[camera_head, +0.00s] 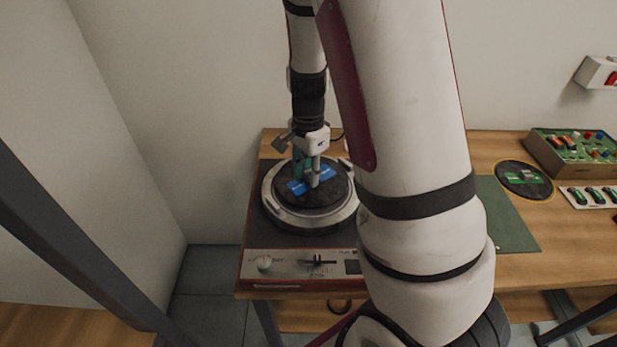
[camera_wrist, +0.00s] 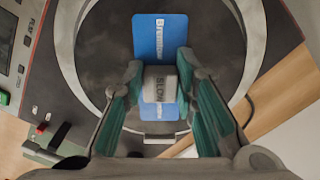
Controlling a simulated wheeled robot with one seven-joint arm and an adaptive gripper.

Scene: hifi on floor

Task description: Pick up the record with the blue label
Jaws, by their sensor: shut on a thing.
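The record with the blue label (camera_head: 331,193) is a black disc at the turntable (camera_head: 284,217), inside its silver ring. Its blue label (camera_head: 325,174) is a rectangle with white writing; it also shows in the wrist view (camera_wrist: 158,36). A grey block (camera_wrist: 158,84) marked "SLOW" stands up from the middle of the label. My gripper (camera_wrist: 160,75) is shut on this block, a green-padded finger on each side; it points down over the record in the head view (camera_head: 311,172). I cannot tell whether the record is clear of the platter.
A second black record with a green label (camera_head: 524,180) lies on the wooden table to the right. A green mat (camera_head: 510,225), a box with coloured knobs (camera_head: 575,150) and a tray of green pieces (camera_head: 595,197) are near it. Walls stand behind and left. My arm hides the middle.

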